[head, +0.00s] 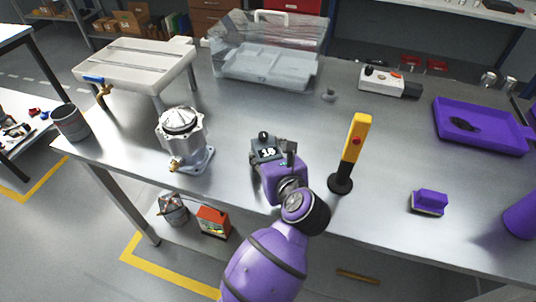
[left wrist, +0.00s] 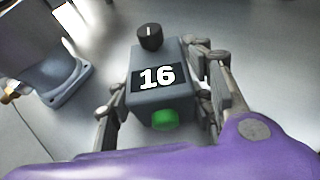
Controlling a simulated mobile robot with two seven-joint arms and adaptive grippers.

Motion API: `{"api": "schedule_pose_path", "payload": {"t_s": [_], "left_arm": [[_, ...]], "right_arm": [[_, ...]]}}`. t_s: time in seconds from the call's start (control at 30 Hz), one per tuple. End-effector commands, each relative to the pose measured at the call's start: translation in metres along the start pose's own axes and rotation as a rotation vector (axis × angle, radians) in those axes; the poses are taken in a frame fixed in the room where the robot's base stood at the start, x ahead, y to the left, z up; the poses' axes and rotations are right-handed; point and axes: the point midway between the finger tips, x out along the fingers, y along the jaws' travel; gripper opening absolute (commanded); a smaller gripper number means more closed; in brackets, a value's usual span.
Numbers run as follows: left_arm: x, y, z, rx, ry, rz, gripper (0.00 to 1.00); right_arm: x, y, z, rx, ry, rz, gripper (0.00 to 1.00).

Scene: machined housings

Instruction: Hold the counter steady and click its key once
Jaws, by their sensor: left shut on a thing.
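The counter (head: 264,152) is a small grey box on the metal workbench, near the middle of the head view. In the left wrist view the counter (left wrist: 150,58) has a dark display reading 16, a green key (left wrist: 164,120) on the side nearest the camera and a black knob (left wrist: 149,37) on its far side. My left gripper (head: 272,151) is shut on the counter, with one finger along each side; these fingers also show in the left wrist view (left wrist: 160,92). My right gripper is not in view.
A metal pump-like housing (head: 182,140) stands left of the counter. A yellow upright handle (head: 355,140) on a black base stands to its right. A purple block (head: 430,202) and purple tray (head: 475,128) lie farther right. The bench (head: 240,112) behind the counter is clear.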

Motion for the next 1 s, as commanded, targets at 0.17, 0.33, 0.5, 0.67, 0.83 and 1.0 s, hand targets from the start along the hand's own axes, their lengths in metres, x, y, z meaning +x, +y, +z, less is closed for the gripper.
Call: {"api": "schedule_pose_path", "payload": {"t_s": [0.17, 0.33, 0.5, 0.67, 0.83, 1.0], "left_arm": [[0.0002, 0.0004, -0.0008, 0.001, 0.002, 0.001, 0.15], [0.0002, 0.0005, -0.0009, 0.001, 0.002, 0.001, 0.15], [0.0002, 0.0005, -0.0010, 0.001, 0.002, 0.001, 0.15], [0.0002, 0.0005, -0.0011, 0.001, 0.002, 0.001, 0.15], [0.0002, 0.0005, -0.0011, 0.001, 0.002, 0.001, 0.15], [0.0003, 0.0006, -0.0012, 0.001, 0.002, 0.002, 0.15]], "right_arm": [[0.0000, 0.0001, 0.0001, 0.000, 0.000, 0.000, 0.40], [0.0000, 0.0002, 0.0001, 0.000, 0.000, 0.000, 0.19], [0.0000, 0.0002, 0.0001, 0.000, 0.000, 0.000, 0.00], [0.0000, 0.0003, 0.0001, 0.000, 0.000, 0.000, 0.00], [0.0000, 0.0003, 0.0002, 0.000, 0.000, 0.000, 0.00], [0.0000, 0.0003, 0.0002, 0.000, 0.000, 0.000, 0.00]]}}
